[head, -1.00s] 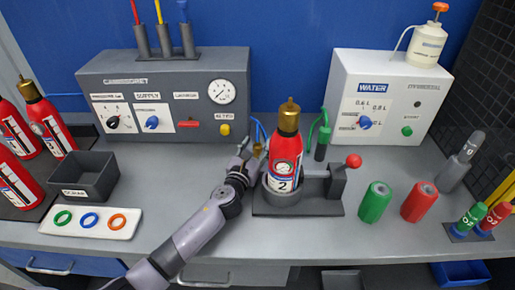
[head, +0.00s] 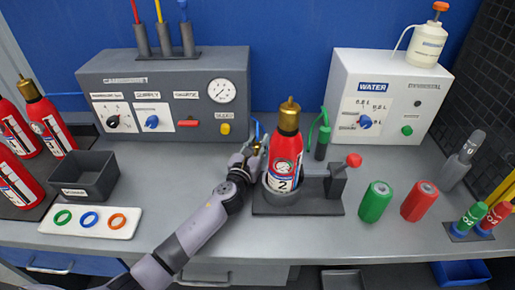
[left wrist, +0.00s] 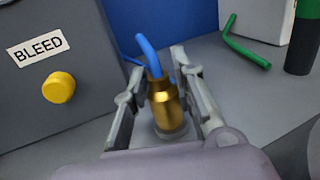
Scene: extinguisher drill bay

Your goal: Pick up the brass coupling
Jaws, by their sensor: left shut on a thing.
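The brass coupling (left wrist: 163,104) is a gold-coloured cylinder with a blue hose (left wrist: 149,55) coming out of its top. In the left wrist view it stands upright between the fingers of my left gripper (left wrist: 164,97), which is shut on it. A grey round piece shows below the coupling; I cannot tell whether they touch. In the head view my left gripper (head: 250,154) is just left of the red extinguisher marked 2 (head: 284,158), and the coupling is mostly hidden there. My right gripper is not in view.
The extinguisher stands in a dark holder (head: 320,205) with a red-knobbed lever. The grey supply box (head: 165,92) is behind left, the white water box (head: 385,95) behind right. Green (head: 375,202) and red (head: 419,202) cylinders stand to the right. A dark bin (head: 84,176) is at left.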

